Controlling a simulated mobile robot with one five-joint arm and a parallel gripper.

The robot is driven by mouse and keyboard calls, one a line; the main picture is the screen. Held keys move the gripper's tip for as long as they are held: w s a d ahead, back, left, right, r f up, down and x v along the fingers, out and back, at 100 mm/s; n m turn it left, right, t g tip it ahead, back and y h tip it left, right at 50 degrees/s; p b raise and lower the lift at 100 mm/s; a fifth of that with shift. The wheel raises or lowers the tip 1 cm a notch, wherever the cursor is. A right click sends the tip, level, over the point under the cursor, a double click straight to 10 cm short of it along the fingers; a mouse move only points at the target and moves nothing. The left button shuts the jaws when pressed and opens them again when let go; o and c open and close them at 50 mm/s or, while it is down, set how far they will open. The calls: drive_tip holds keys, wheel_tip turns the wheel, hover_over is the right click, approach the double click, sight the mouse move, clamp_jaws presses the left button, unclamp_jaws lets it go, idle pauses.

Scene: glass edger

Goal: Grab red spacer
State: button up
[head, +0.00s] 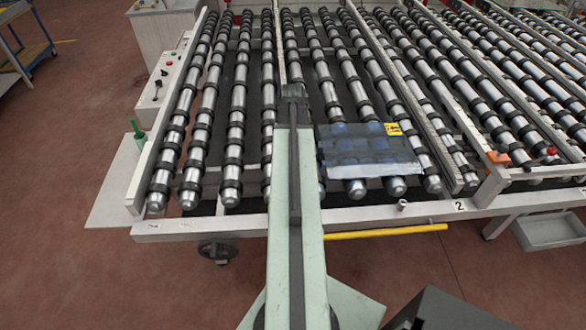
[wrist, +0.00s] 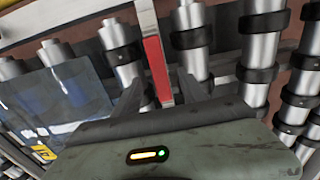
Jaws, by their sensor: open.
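The red spacer (wrist: 155,66) shows in the wrist view as a narrow upright red strip with a pale edge, among the rollers. My gripper (wrist: 163,90) is open, one dark finger on each side of the spacer's lower end in the picture. The spacer's lower end lies between the fingers or just beyond them; I cannot tell the depth. I see no contact. In the head view my arm's end (head: 293,92) is over the rollers, and it appears to hide the spacer; the fingertips cannot be made out there.
A clear bag or sheet with blue content and a yellow label (head: 368,150) lies on the rollers right of my arm; it is at left in the wrist view (wrist: 55,100). Rows of rollers (head: 236,130) surround the gripper. A yellow bar (head: 385,231) runs along the front.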

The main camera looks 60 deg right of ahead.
wheel_tip(320, 180, down, 4)
drive_tip(key=b, duration=0.2)
drive_tip(key=shift+b, duration=0.35)
drive_tip(key=shift+r, duration=0.15)
clamp_jaws()
